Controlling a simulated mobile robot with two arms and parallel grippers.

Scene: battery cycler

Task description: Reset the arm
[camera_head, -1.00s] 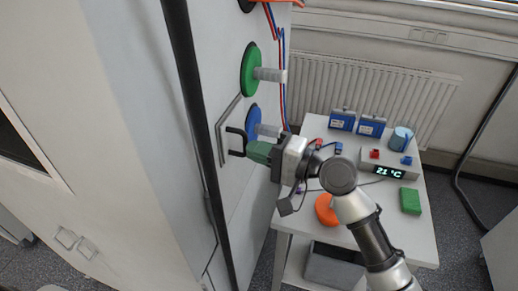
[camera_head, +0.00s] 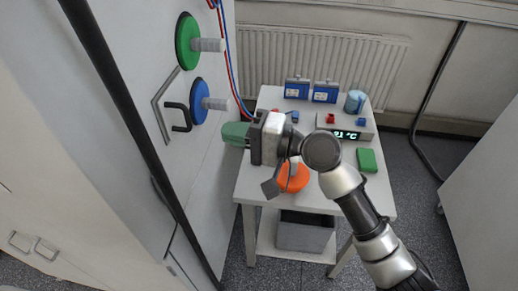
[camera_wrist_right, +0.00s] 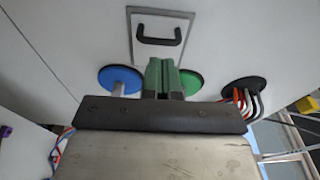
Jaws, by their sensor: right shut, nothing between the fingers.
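My right arm (camera_head: 360,210) comes in from the lower right of the head view. Its gripper (camera_head: 232,134) has green fingers pointing left toward the tall white cabinet (camera_head: 150,45). In the right wrist view the green fingers (camera_wrist_right: 162,78) are together with nothing between them. They point at the cabinet face, below the black handle (camera_wrist_right: 158,38), and look apart from it. In the head view the black handle (camera_head: 179,117) is to the left of the fingertips, with a gap between. My left gripper does not show.
Green (camera_head: 187,42) and blue (camera_head: 198,101) discs with grey stubs stick out of the cabinet. A white table (camera_head: 255,190) holds blue battery boxes (camera_head: 297,88), a display unit (camera_head: 362,135), a green block (camera_head: 366,160), a blue cup (camera_head: 355,101) and an orange object (camera_head: 293,178).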

